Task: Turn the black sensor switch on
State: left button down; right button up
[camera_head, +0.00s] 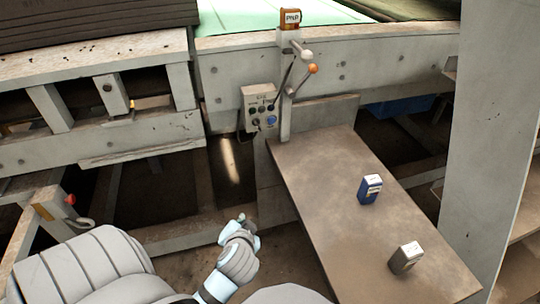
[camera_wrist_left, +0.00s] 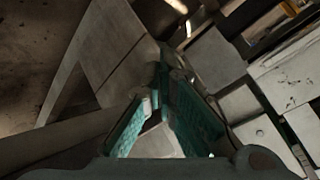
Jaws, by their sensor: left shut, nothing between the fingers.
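A grey control box (camera_head: 259,107) with several small knobs and buttons, dark ones and a blue one among them, is fixed to the frame in the head view. The dark knobs are too small to tell which one is the black sensor switch or how it is set. My left gripper (camera_head: 240,219) is below the box and slightly left of it, apart from it. It is shut and empty. Its teal fingers (camera_wrist_left: 160,88) show in the left wrist view, where I cannot make out the control box. My right gripper is not in view.
Two levers, one with a white knob (camera_head: 306,55) and one with an orange knob (camera_head: 312,69), stand beside the box. An orange box (camera_head: 290,19) tops the post. A brown table (camera_head: 325,190) carries a blue box (camera_head: 370,190) and a grey box (camera_head: 405,258).

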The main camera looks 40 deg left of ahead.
pick_arm(q)
jog(key=w+a+r+t+y, duration=0.3)
jog(key=w+r+y, duration=0.1)
jog(key=w+r, duration=0.3)
jog(key=m+t+y, duration=0.1)
jog(key=m+t, duration=0.4)
jog(key=t, duration=0.1)
send_near(257, 125)
jog(key=w+d+r, duration=0.1)
jog(key=w+d, duration=0.4)
jog(key=d, duration=0.1)
jog(key=w+a, duration=0.1)
jog(key=a, duration=0.1)
jog(key=w+a, duration=0.2)
jog(key=a, duration=0.1)
jog(key=w+a, duration=0.1)
jog(key=a, duration=0.2)
jog(key=shift+w+a, duration=0.15)
jog(key=shift+w, duration=0.2)
jog(key=shift+s+a+f, duration=0.1)
jog(key=shift+s+f, duration=0.05)
jog(key=shift+s, duration=0.05)
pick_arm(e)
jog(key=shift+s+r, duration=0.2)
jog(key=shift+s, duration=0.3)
